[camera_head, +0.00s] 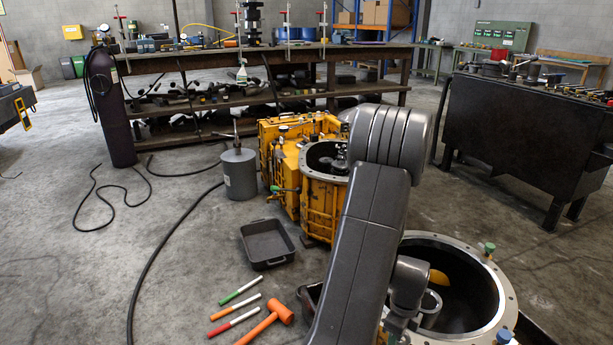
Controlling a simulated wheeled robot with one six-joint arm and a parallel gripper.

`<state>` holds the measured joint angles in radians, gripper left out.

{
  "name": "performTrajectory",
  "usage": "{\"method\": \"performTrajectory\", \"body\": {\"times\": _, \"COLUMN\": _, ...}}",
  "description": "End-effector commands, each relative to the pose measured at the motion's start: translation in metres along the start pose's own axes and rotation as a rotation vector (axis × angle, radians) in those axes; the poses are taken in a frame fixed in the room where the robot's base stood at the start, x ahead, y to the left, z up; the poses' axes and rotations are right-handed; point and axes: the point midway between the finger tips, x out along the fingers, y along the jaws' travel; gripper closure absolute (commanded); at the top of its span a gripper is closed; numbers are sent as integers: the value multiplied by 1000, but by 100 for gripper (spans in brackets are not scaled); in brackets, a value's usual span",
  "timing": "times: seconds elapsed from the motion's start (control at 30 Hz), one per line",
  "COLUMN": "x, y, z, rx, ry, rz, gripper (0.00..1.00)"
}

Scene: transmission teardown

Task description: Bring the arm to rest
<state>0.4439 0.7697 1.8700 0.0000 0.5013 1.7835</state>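My grey arm (365,245) rises from the bottom edge to a rounded elbow (390,137) in the middle of the view. A smaller grey wrist part (410,283) shows right of the big link, in front of the near round metal housing (505,300). The end of the arm below it is mostly hidden behind the big link. I cannot make out the fingertips or anything held in them. The yellow transmission case (315,200) stands on the floor behind the arm, its round opening partly covered by the elbow.
Left of the arm lie a black tray (268,262), an orange mallet (268,320) and several coloured sticks (235,320). A grey can (239,172) stands beside the yellow case. A dark bench (530,130) is at right. A black hose (150,265) crosses the floor; the left floor is mostly clear.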

Motion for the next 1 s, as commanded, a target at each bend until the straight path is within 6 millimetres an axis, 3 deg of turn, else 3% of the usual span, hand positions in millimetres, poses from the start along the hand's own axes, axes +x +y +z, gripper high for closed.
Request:
{"method": "performTrajectory", "body": {"times": 0.3, "x": -1, "y": 0, "z": 0, "rx": -3, "ry": 0, "rz": 0, "gripper": 65}}
{"method": "performTrajectory", "body": {"times": 0.47, "x": -12, "y": 0, "z": 0, "rx": 15, "ry": 0, "rz": -1, "gripper": 65}}
{"method": "performTrajectory", "body": {"times": 1.0, "x": -116, "y": -1, "z": 0, "rx": 14, "ry": -1, "rz": -4, "gripper": 65}}
